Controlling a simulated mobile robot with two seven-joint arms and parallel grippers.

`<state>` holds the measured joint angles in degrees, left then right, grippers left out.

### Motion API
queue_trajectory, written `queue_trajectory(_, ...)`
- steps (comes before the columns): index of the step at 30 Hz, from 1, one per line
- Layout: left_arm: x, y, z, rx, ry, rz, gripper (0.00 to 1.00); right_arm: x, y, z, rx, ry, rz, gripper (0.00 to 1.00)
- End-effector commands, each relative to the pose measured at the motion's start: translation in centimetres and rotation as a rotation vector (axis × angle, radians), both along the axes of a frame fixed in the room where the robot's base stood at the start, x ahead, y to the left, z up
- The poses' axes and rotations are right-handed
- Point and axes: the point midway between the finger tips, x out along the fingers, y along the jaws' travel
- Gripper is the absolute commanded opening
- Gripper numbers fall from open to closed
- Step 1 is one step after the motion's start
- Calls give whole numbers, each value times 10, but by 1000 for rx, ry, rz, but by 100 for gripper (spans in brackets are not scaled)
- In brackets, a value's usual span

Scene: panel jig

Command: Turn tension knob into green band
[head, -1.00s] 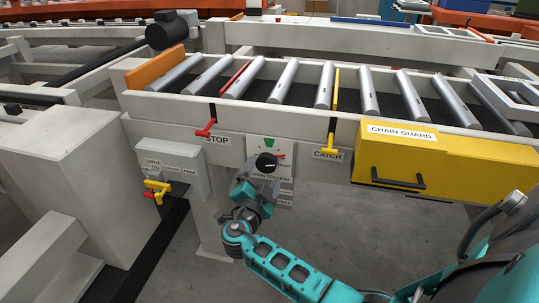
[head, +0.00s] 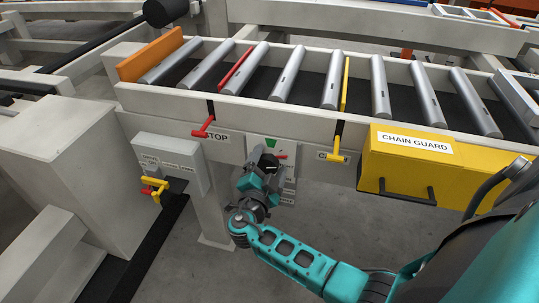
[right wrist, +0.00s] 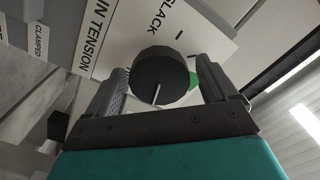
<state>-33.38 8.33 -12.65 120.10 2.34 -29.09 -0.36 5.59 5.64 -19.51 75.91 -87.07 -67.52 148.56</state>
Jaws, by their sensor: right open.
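The dark round tension knob (right wrist: 155,72) sits on a white label plate with SLACK and TENSION lettering in the right wrist view. A pale pointer line shows on its lower part. The green band (right wrist: 193,82) shows partly just right of the knob; it also shows above the knob in the head view (head: 271,143). My right gripper (right wrist: 160,80) is open, with one finger on each side of the knob. I cannot tell whether either finger touches it. In the head view my right gripper (head: 262,172) covers part of the knob and plate. My left gripper is not in view.
A red STOP handle (head: 203,128) is left of the plate and a yellow CATCH handle (head: 338,150) right of it. The yellow chain guard box (head: 405,166) is further right. A grey box with levers (head: 165,165) is at left. Conveyor rollers run above.

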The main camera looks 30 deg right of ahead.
Motion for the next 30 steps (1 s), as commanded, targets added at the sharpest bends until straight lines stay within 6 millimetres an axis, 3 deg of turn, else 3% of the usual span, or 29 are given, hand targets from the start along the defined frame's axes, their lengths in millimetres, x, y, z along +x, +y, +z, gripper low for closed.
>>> queue_trajectory(13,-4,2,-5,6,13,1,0,-2,1,0,1,0,-1,85)
queue_trajectory(27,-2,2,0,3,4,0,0,-2,1,0,0,0,-1,40)
queue_trajectory(30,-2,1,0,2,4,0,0,-2,1,0,0,0,-1,34)
